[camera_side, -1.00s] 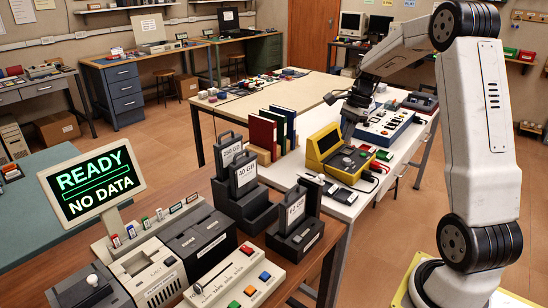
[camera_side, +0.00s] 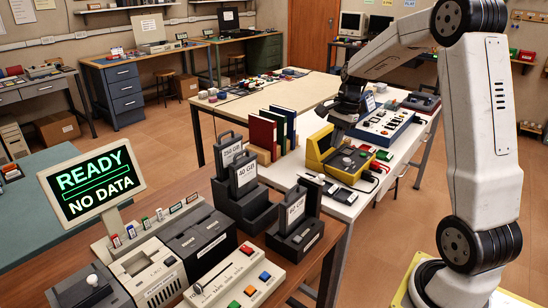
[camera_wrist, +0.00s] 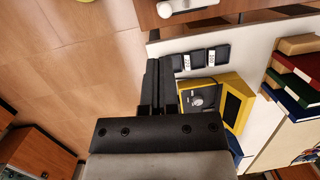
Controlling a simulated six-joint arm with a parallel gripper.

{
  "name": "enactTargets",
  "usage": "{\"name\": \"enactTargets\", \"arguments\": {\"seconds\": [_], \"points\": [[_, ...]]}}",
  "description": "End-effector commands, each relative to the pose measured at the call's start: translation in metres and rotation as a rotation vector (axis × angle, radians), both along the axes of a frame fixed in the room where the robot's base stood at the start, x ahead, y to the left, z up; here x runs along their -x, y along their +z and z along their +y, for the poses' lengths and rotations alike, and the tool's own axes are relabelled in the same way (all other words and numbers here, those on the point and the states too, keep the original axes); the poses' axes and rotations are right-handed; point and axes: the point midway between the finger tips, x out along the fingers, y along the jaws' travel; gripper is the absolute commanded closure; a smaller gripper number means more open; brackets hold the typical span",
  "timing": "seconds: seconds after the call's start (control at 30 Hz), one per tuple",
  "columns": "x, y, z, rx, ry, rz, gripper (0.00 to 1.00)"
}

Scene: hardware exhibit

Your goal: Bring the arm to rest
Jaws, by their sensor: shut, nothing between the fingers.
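There the yellow device (camera_wrist: 232,84) is to the right of the fingers, partly hidden by the gripper body. I cannot tell the exact height of the fingers above the bench.
The white bench (camera_side: 338,207) also carries a blue control panel (camera_side: 384,128). Black labelled drive blocks (camera_side: 243,178) and a monitor reading READY, NO DATA (camera_side: 92,184) stand on the front desk. Brown floor is open at right.

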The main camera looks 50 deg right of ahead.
Motion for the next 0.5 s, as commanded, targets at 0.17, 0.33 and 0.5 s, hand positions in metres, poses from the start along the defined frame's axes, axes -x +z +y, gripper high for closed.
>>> {"name": "enactTargets", "arguments": {"seconds": [0.17,0.33,0.5], "points": [[0.000,-0.019,0.060,0.092,0.322,-0.047,1.00],[0.011,-0.037,0.115,0.180,0.654,-0.099,1.00],[0.031,-0.054,0.164,0.263,0.994,-0.158,1.00]]}}
